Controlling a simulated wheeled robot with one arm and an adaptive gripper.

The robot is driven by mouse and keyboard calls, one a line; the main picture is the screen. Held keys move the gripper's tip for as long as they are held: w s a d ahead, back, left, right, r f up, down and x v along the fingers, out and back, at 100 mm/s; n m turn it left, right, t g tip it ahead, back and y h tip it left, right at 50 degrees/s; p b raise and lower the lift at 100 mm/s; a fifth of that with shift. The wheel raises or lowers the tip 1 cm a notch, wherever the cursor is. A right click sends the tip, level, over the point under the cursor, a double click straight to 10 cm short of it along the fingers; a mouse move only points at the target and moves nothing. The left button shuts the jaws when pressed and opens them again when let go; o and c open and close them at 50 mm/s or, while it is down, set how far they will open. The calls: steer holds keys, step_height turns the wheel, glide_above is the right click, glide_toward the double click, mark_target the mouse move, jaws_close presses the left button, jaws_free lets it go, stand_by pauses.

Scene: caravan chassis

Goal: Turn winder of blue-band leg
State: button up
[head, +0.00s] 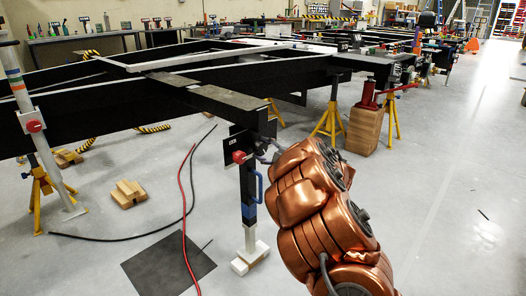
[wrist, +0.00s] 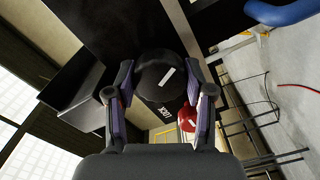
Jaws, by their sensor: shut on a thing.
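The blue-band leg (head: 249,175) stands upright under the chassis in the head view, with a blue band (head: 249,213) low on its tube. A red knob (head: 239,156) and a blue handle (head: 259,187) are on it. In the wrist view the winder's round black knob (wrist: 154,88) with a white mark sits between the fingers of my gripper (wrist: 163,80). My gripper is shut on this knob, one finger on each side. The red knob (wrist: 188,118) and blue handle (wrist: 282,12) also show there. In the head view my copper-coloured arm hides most of the gripper.
The black chassis frame (head: 90,113) spans above. Another leg (head: 33,125) with a red knob stands at far left. Yellow stands (head: 330,121), wooden blocks (head: 128,194), a red jack (head: 368,96) and red and black cables (head: 184,215) are around.

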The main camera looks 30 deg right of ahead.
steer(key=shift+a, duration=0.1)
stand_by(0.3)
steer(key=o, duration=1.2)
steer(key=shift+c, duration=0.2)
steer(key=shift+s, duration=0.1)
steer(key=shift+s+d, duration=0.2)
steer(key=shift+s, duration=0.1)
steer(key=v, duration=1.1)
steer(key=shift+s, duration=0.1)
